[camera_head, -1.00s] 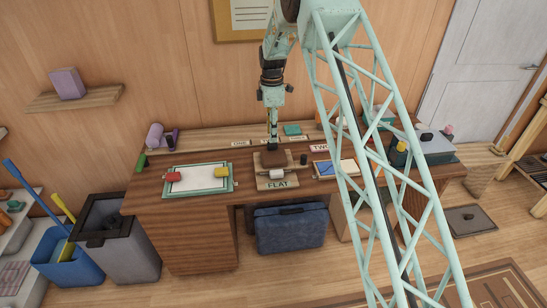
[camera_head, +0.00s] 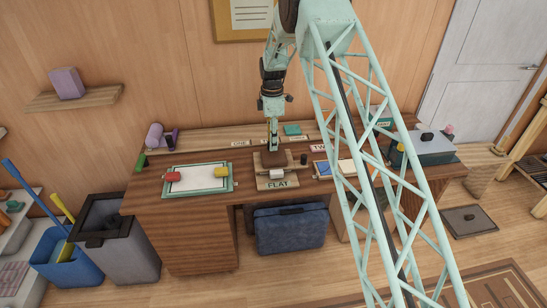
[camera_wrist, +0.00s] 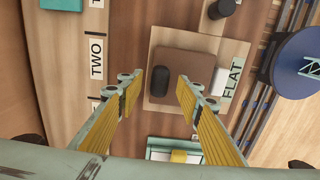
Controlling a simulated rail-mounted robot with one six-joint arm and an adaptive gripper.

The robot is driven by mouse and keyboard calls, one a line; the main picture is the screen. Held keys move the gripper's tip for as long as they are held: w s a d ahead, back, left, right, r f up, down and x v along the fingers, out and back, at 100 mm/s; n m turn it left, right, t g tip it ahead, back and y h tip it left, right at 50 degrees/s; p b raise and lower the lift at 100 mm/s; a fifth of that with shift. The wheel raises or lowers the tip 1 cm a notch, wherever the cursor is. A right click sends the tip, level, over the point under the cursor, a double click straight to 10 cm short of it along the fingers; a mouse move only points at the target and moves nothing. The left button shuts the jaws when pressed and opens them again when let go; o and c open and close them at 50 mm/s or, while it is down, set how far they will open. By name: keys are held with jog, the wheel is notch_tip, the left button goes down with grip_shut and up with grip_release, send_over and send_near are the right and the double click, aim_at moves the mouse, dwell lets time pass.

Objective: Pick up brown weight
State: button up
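My gripper (camera_head: 272,146) points down over the desk above the FLAT board (camera_head: 277,185). In the wrist view my gripper (camera_wrist: 157,84) is open, its yellow-padded fingers apart and nothing between them in their grip. A brown square piece (camera_wrist: 190,78) with rounded corners lies on the pale board, and a black rounded piece (camera_wrist: 159,78) sits at its edge, seen between my fingertips. A dark brown-black cylinder (camera_wrist: 222,8) stands beside the board; it also shows in the head view (camera_head: 304,159). I cannot tell for certain which of these is the brown weight.
A white weight (camera_head: 277,174) lies by the FLAT label. Red (camera_head: 173,177) and yellow (camera_head: 222,171) weights lie on a sheet to the left. A TWO label (camera_wrist: 97,60) is on the desk. A blue disc (camera_wrist: 300,65) shows at the wrist view's right.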

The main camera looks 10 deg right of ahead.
jog(key=shift+f, duration=0.75)
jog(key=shift+c, duration=0.9)
jog(key=c, duration=0.9)
jog(key=shift+r, duration=0.15)
jog(key=shift+w+r, duration=0.1)
jog(key=shift+r, duration=1.6)
jog(key=s+r+p, duration=0.1)
jog(key=s, duration=1.5)
jog(key=shift+d+r, duration=0.2)
